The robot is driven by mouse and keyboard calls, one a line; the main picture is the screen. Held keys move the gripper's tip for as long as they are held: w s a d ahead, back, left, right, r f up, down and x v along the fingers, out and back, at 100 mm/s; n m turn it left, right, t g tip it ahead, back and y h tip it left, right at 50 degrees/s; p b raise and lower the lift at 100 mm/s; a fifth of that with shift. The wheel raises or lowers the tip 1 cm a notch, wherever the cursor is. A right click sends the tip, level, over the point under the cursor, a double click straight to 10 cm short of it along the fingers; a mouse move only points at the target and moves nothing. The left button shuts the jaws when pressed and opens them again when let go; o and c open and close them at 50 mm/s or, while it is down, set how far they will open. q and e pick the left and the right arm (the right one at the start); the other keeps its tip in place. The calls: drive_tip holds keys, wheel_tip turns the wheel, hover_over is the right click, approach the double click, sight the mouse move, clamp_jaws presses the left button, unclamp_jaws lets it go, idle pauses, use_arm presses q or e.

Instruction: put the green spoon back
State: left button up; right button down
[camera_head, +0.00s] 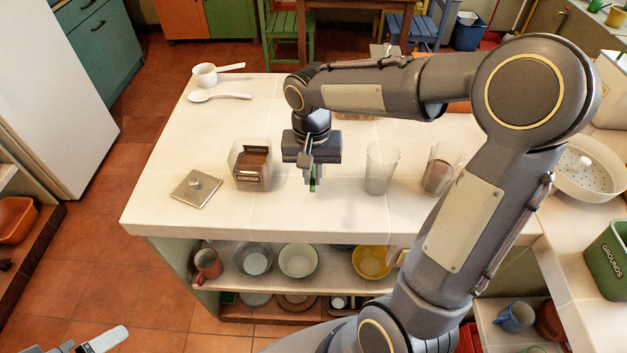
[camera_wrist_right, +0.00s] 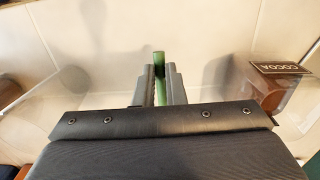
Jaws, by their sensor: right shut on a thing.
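My right gripper (camera_head: 312,180) is over the white counter, between the cocoa container and a clear glass. It is shut on the green spoon (camera_wrist_right: 159,75), whose green handle shows between the fingers in the right wrist view (camera_wrist_right: 158,88). In the head view only a small green part of the spoon (camera_head: 313,185) shows below the fingers; the rest is hidden. The clear cocoa container (camera_head: 251,165) stands open to the left of the gripper, with brown powder inside. Part of my left gripper (camera_head: 103,341) shows at the lower left edge; its opening cannot be told.
A square lid with a knob (camera_head: 195,188) lies left of the cocoa. A clear glass (camera_head: 381,168) and a container with brown contents (camera_head: 440,170) stand to the right.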

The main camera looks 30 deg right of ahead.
sight(313, 178)
drive_tip(key=f, duration=0.4)
drive_tip(key=shift+w+d, duration=0.25)
drive_tip(key=shift+d, duration=0.05)
drive_tip(key=c, duration=1.5)
unclamp_jaws()
wheel_tip(313, 178, up, 11)
drive_tip(key=shift+w, duration=0.15)
drive_tip(key=shift+r, duration=0.35)
drive_tip(key=s+a+f+n+t+y, duration=0.1)
drive_tip(key=s+a+n+t+y, duration=0.1)
drive_tip(key=s, duration=0.6)
drive_tip(key=s+a+f+n+t+y, duration=0.1)
drive_tip(key=s+a+f+n+t, duration=0.1)
drive_tip(key=s, duration=0.7)
drive_tip(key=shift+n+t+y, duration=0.4)
drive_tip(key=shift+t, duration=0.5)
